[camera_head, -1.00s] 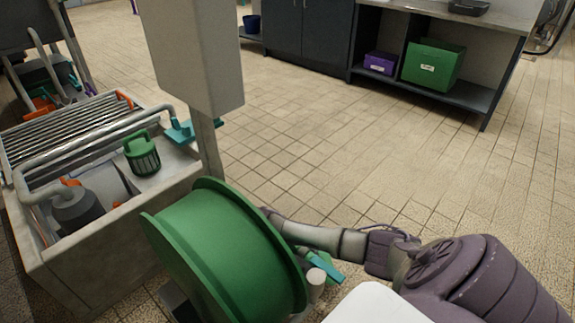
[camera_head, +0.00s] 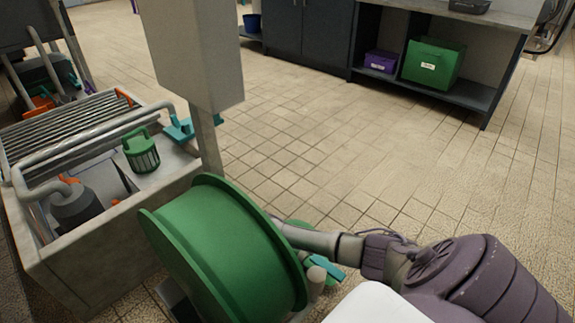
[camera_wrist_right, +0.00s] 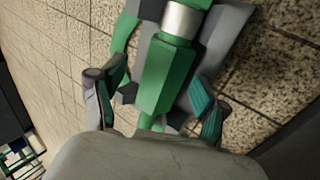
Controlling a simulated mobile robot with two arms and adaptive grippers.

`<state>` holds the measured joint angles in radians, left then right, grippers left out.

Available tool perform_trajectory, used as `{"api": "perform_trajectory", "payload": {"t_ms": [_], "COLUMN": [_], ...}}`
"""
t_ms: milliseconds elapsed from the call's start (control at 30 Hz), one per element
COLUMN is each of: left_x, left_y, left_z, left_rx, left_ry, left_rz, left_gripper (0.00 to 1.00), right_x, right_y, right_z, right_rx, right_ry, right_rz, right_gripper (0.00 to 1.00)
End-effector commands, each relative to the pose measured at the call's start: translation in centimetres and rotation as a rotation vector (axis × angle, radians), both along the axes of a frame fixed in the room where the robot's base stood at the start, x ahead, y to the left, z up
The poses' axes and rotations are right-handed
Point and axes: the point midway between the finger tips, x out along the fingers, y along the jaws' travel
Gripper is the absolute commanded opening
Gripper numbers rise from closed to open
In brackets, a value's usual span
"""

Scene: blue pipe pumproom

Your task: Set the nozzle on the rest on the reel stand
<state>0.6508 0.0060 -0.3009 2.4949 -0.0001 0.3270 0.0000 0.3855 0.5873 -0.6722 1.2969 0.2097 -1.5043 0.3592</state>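The green nozzle (camera_wrist_right: 165,75), with a silver band, shows in the right wrist view between the spread fingers of my right gripper (camera_wrist_right: 160,105). The fingers stand on either side of it with apparent gaps. Grey pieces (camera_wrist_right: 218,50) flank the nozzle; they may be the rest, but I cannot tell how the nozzle sits in them. A small green part (camera_head: 297,225) shows just behind my right arm. My left gripper is not in view.
A grey post and box (camera_head: 190,60) rise behind the reel. A sink unit (camera_head: 100,235) with a green strainer (camera_head: 141,152) is at left. Open tiled floor lies beyond, up to a dark shelf unit (camera_head: 470,97).

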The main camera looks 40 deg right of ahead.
Motion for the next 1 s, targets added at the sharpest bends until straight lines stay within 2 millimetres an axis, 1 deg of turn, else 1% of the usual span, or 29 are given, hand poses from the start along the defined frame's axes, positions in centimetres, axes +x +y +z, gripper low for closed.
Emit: {"api": "perform_trajectory", "payload": {"t_ms": [233,333,467,600,700,833,1000], "left_x": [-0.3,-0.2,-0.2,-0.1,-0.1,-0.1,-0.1], "left_y": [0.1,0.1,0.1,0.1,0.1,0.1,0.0], "left_z": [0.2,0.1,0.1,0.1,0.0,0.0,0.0], "left_rx": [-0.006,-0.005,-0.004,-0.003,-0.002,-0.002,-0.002], "left_ry": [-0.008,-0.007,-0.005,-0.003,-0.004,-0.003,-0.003], "left_rz": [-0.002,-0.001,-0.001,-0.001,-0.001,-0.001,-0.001], "left_gripper": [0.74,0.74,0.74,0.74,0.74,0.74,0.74], "right_x": [0.0,0.0,0.0,0.1,0.0,0.0,0.0], "right_y": [0.0,0.0,0.0,0.0,0.0,0.0,0.0], "right_z": [0.1,0.9,3.0,5.8,7.6,9.2,10.0], "right_rx": [0.0,0.0,-0.001,0.001,-0.001,0.001,0.001], "right_ry": [0.001,-0.001,-0.003,-0.004,-0.002,-0.002,0.001], "right_rz": [-0.001,0.0,0.002,0.001,0.001,0.001,0.001], "right_gripper": [0.74,0.74,0.74,0.74,0.74,0.74,0.74]}}
